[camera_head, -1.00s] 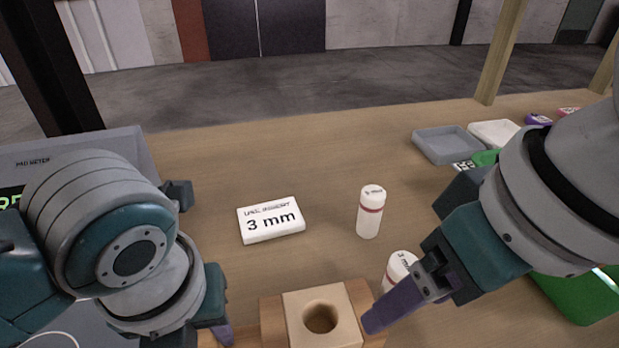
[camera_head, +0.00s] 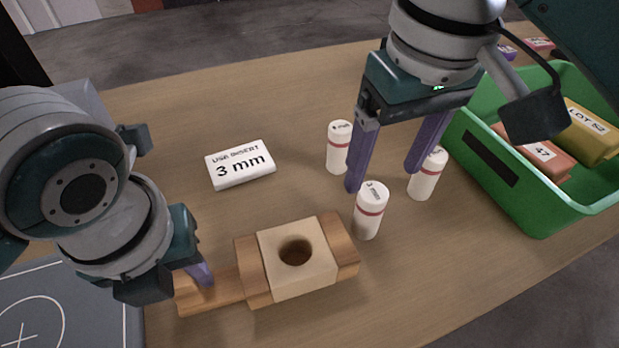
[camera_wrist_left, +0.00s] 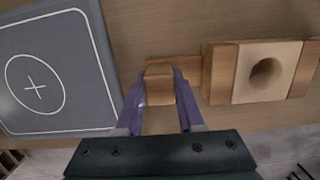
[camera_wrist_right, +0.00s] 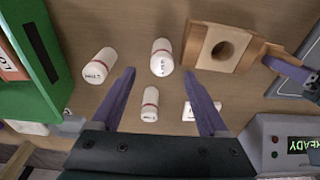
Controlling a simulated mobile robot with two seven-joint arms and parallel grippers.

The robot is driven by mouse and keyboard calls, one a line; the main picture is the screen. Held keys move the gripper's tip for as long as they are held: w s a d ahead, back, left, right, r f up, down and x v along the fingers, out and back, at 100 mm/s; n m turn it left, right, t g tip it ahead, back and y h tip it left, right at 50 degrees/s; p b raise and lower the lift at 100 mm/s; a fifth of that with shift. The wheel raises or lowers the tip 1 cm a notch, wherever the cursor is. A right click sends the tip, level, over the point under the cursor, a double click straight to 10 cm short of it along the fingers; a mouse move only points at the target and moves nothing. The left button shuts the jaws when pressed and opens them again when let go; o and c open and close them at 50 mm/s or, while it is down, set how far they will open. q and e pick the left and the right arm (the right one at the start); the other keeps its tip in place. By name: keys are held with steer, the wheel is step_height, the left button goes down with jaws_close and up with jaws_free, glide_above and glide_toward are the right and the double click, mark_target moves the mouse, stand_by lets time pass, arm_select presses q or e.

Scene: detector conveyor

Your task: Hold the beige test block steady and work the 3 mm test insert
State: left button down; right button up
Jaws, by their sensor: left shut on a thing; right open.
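The beige test block (camera_head: 312,275) has a round hole in its top that looks empty, and it sits in a wooden holder (camera_head: 345,238). My left gripper (camera_wrist_left: 161,76) is shut on the holder's wooden handle (camera_wrist_left: 160,92), left of the block. Three white inserts with red bands stand upright: one near the block (camera_head: 369,220), one behind it (camera_head: 339,157), and one beside the bin (camera_head: 425,183). Their labels are too small to read surely. My right gripper (camera_head: 382,178) is open and empty, pointing down among the inserts. The right wrist view shows the near insert (camera_wrist_right: 161,60) between its fingertips.
A white card (camera_head: 240,166) reading "USE INSERT 3 mm" lies behind the block. A green bin (camera_head: 545,205) with labelled packs stands at the right. A grey pad (camera_head: 75,300) with a cross is at the left.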

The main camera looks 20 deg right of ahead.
mark_target(374, 192)
steer(key=f, duration=0.5)
steer(key=shift+w+a+f, duration=0.15)
steer(key=shift+w+f, duration=0.15)
steer(key=shift+f, duration=0.05)
steer(key=shift+c, duration=0.3)
jaws_close()
